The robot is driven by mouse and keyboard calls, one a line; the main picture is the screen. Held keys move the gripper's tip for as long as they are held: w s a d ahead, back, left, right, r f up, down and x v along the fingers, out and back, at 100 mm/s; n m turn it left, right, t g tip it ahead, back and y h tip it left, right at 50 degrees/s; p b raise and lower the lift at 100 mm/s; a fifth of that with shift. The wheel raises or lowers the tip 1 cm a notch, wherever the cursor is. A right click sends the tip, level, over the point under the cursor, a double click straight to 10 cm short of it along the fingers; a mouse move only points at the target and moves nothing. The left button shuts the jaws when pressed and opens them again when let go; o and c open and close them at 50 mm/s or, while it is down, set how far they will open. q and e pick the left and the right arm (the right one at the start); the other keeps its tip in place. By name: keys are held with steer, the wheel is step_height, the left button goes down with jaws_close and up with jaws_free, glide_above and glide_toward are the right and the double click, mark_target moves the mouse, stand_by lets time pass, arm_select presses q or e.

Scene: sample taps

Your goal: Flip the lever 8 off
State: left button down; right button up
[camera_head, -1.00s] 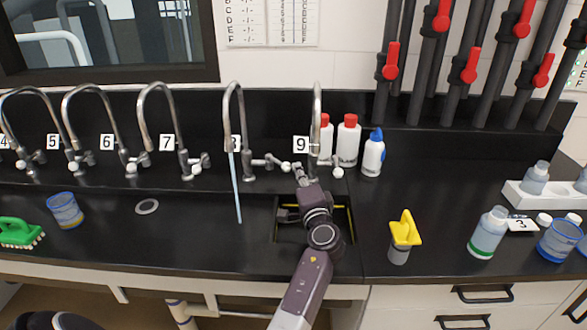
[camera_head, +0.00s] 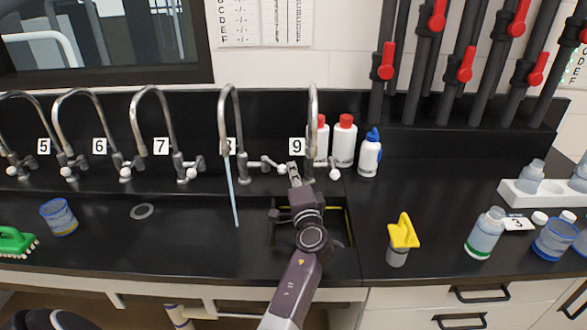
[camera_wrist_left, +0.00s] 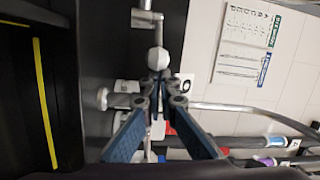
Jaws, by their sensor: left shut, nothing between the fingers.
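Tap 8 (camera_head: 230,118) is a tall curved metal faucet on the black bench; its number label is partly hidden behind its neck. A pale blue stream (camera_head: 231,192) runs from its spout. Its lever (camera_head: 268,163) points right, with a white end close to my left gripper (camera_head: 293,168). My left gripper is shut and empty, just right of the lever end. In the left wrist view the closed fingertips (camera_wrist_left: 160,88) sit right by a white knob (camera_wrist_left: 158,60); I cannot tell whether they touch. My right gripper is not in view.
Tap 9 (camera_head: 313,115) stands just right of the gripper, with white bottles (camera_head: 344,140) behind it. Tap 7 (camera_head: 150,105) is to the left. A sink opening (camera_head: 340,230) lies below my arm. A yellow-topped container (camera_head: 402,235) stands to the right.

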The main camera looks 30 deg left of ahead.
mark_target(282, 168)
arm_select(q)
steer(key=shift+s+a, duration=0.1)
steer(key=shift+s, duration=0.05)
steer(key=s+m+t+h+p, duration=0.2)
steer(key=p, duration=0.1)
steer(key=s+a+m+t+h+p, duration=0.1)
steer(key=h, duration=0.1)
steer(key=shift+r+p, duration=0.3)
steer(key=shift+p, duration=0.05)
steer(key=shift+s+a+m+t+h+p, duration=0.2)
steer(key=shift+s+m+t+h+p, duration=0.1)
steer(key=shift+m+h, duration=0.35)
steer(key=shift+s+a+f+m+h, duration=0.2)
steer(key=shift+s+m+h, duration=0.2)
steer(key=shift+h, duration=0.25)
steer(key=h, duration=0.1)
steer(key=s+a+m+h, duration=0.1)
steer(key=shift+t+h+p, duration=0.3)
steer(key=shift+t+p, duration=0.1)
steer(key=m+h, duration=0.1)
steer(key=s+m+h, duration=0.1)
steer(key=shift+a+f+t+h, duration=0.15)
steer(key=shift+a+t+h, duration=0.15)
steer(key=shift+a, duration=0.1)
steer(key=shift+s+a+m+h, duration=0.2)
steer(key=shift+m+h, duration=0.15)
steer(key=shift+h, duration=0.15)
